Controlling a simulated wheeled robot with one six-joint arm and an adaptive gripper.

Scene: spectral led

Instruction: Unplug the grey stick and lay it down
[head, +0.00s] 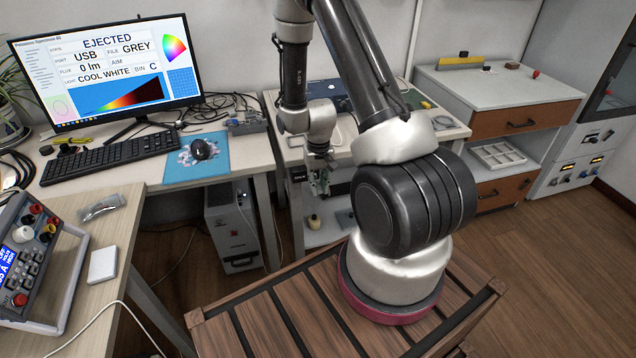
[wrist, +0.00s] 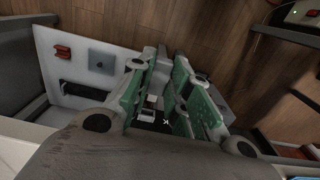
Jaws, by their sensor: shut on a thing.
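My gripper (head: 318,184) hangs in front of the bench at the middle of the head view, to the right of the computer tower (head: 222,232). In the wrist view its green-padded fingers (wrist: 160,108) are closed around a small pale piece (wrist: 152,101), which seems to be the grey stick. Most of it is hidden between the fingers, and I cannot tell from here whether it is still in a port. The monitor (head: 112,72) reads EJECTED, port USB, file GREY.
The left desk holds a keyboard (head: 105,160) and a mouse (head: 202,149) on a blue mat (head: 180,175). A white cabinet (head: 490,85) with brown drawers stands at the right. A wooden slatted top (head: 270,318) lies in front. In the wrist view, a red object (wrist: 62,52) lies on a white surface (wrist: 75,75).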

